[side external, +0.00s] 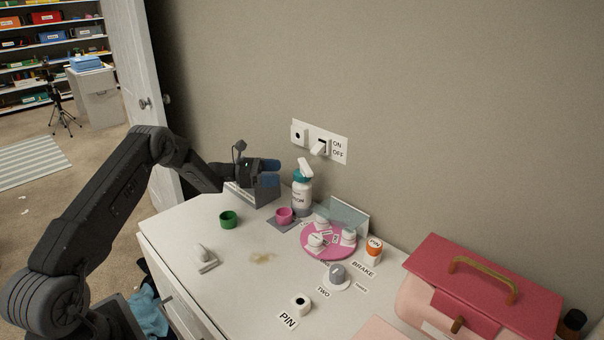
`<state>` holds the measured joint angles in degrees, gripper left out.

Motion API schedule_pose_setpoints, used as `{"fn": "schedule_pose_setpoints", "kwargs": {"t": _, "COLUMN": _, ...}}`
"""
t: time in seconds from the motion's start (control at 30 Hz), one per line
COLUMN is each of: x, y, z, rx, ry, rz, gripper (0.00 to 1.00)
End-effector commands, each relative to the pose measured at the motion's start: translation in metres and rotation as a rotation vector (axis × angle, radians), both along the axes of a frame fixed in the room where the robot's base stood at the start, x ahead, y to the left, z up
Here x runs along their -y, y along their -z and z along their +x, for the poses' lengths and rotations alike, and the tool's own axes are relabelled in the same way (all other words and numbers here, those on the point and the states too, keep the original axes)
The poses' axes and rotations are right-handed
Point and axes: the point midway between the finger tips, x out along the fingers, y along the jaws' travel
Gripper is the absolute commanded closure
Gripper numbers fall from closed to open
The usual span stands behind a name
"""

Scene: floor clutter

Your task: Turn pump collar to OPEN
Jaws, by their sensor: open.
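The pump bottle (301,198) stands upright near the wall, with a white body, a teal collar (300,177) and a white pump head (305,167). Dark lettering on its body is too small to read in full. No OPEN mark can be made out on the collar. My gripper (273,172) is open, to the left of the bottle at about collar height, with its bluish fingers pointing right towards it. A gap seems to show between the fingers and the collar; exact depth cannot be told.
A grey wedge-shaped block (262,193) sits beneath my gripper. A pink round tray (328,252) with white pieces and a clear panel (348,216) lie right of the bottle. A switch plate (338,150) is above.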

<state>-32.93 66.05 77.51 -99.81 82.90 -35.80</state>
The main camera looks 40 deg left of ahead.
Motion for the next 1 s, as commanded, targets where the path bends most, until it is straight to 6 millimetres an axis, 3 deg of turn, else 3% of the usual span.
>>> {"fn": "schedule_pose_setpoints", "kwargs": {"t": 0.2, "x": 0.034, "y": 0.0, "z": 0.032, "rx": 0.0, "ry": 0.004, "rz": 0.001, "gripper": 0.19}}
{"fn": "schedule_pose_setpoints", "kwargs": {"t": 0.43, "x": 0.056, "y": 0.001, "z": 0.055, "rx": -0.002, "ry": 0.002, "rz": 0.002, "gripper": 0.19}}
{"fn": "schedule_pose_setpoints", "kwargs": {"t": 0.87, "x": 0.062, "y": 0.0, "z": 0.062, "rx": -0.002, "ry": 0.0, "rz": 0.001, "gripper": 0.19}}
{"fn": "schedule_pose_setpoints", "kwargs": {"t": 1.0, "x": 0.062, "y": 0.0, "z": 0.062, "rx": -0.002, "ry": 0.0, "rz": 0.001, "gripper": 0.31}}
